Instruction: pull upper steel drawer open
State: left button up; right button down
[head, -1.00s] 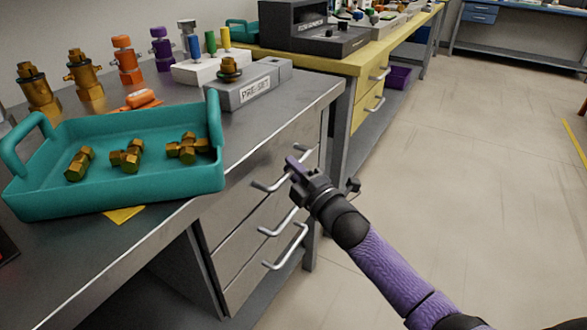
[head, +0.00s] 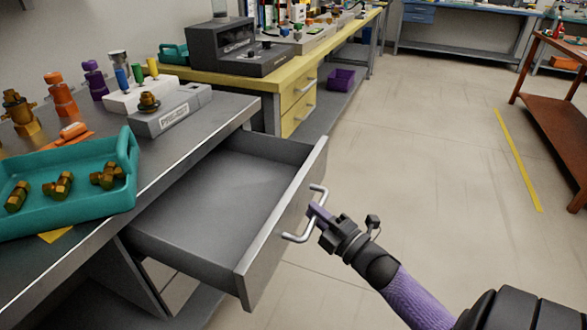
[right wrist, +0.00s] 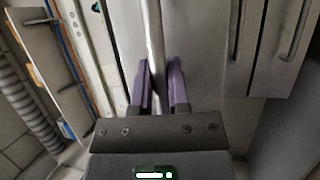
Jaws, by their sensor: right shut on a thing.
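The upper steel drawer (head: 225,190) is pulled far out from under the grey steel workbench (head: 200,155), and its inside is empty. Its front panel (head: 283,225) carries a silver bar handle (head: 297,238). My right gripper (head: 316,217) is at this handle, its purple fingers shut on the bar. In the right wrist view the handle bar (right wrist: 154,45) runs between the two purple fingers (right wrist: 160,88). My left gripper does not show in either view.
A teal tray (head: 120,205) with brass fittings stands on the bench's left. Behind it are a grey labelled block (head: 170,110) and several coloured fittings. A yellow bench (head: 270,82) stands beyond the drawer. The floor to the right is clear up to a red-brown table (head: 555,115).

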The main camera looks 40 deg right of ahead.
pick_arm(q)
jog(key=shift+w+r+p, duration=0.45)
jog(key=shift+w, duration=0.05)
pick_arm(e)
jog(key=s, duration=0.1)
jog(key=s+d, duration=0.1)
jog(key=s, duration=0.1)
jog(key=s+d, duration=0.1)
jog(key=s, duration=0.1)
jog(key=shift+s, duration=0.1)
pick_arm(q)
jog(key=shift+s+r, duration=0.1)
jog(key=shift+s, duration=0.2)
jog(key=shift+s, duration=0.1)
pick_arm(e)
jog(key=c, duration=0.6)
grip_release()
jog(key=shift+d, duration=0.1)
pick_arm(q)
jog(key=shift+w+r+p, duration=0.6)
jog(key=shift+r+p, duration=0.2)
jog(key=shift+p, duration=0.15)
pick_arm(e)
jog(key=s+f, duration=0.2)
jog(key=s, duration=0.7)
jog(key=shift+s, duration=0.4)
